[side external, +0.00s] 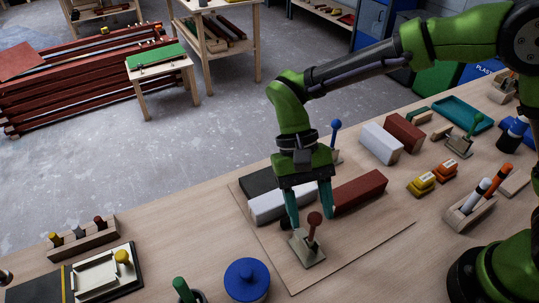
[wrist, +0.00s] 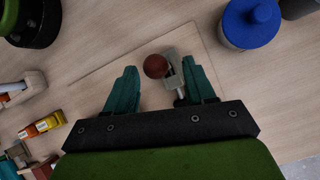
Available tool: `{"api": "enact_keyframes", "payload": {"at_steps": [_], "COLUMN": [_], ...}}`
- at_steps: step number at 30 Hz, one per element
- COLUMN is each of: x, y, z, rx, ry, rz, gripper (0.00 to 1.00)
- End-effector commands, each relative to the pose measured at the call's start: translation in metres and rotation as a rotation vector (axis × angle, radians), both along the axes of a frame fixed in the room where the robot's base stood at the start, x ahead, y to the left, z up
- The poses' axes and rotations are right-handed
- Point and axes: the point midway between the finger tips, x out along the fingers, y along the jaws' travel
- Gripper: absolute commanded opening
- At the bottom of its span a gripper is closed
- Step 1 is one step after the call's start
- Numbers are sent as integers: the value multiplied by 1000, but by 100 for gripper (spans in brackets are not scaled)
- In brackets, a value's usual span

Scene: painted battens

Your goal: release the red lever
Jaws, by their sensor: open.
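The red lever (side external: 315,219) has a dark red ball knob on a short stalk and stands on a small grey-green base plate (side external: 311,252) near the front of a thin wooden board. In the wrist view its knob (wrist: 155,66) lies between the two fingertips as seen by the camera. My gripper (side external: 310,221) has two teal fingers, spread apart and pointing down at the lever. In the wrist view the gripper (wrist: 159,64) shows a clear gap on the left of the knob and the lever's grey base near the right finger. I cannot tell whether the fingers touch the lever.
A white batten (side external: 268,209), a dark batten (side external: 260,181) and a red-brown batten (side external: 361,191) lie close behind the fingers. A blue-knobbed lever (side external: 335,126) stands behind my gripper. A blue round container (side external: 247,280) is at the front. The board's front right is clear.

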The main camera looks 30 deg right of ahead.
Motion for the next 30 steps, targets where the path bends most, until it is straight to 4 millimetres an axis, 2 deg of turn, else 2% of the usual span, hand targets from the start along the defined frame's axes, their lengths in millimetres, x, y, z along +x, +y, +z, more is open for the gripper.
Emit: {"api": "enact_keyframes", "payload": {"at_steps": [5,15,21,30], "x": [9,50,71,85], "y": [-1,-4,-6,-7], "z": [14,81,114,140], "rx": [1,4,3,1], "ry": [-4,-5,-4,-1], "rz": [-2,-1,-2,2], "gripper": [54,54,54,54]}}
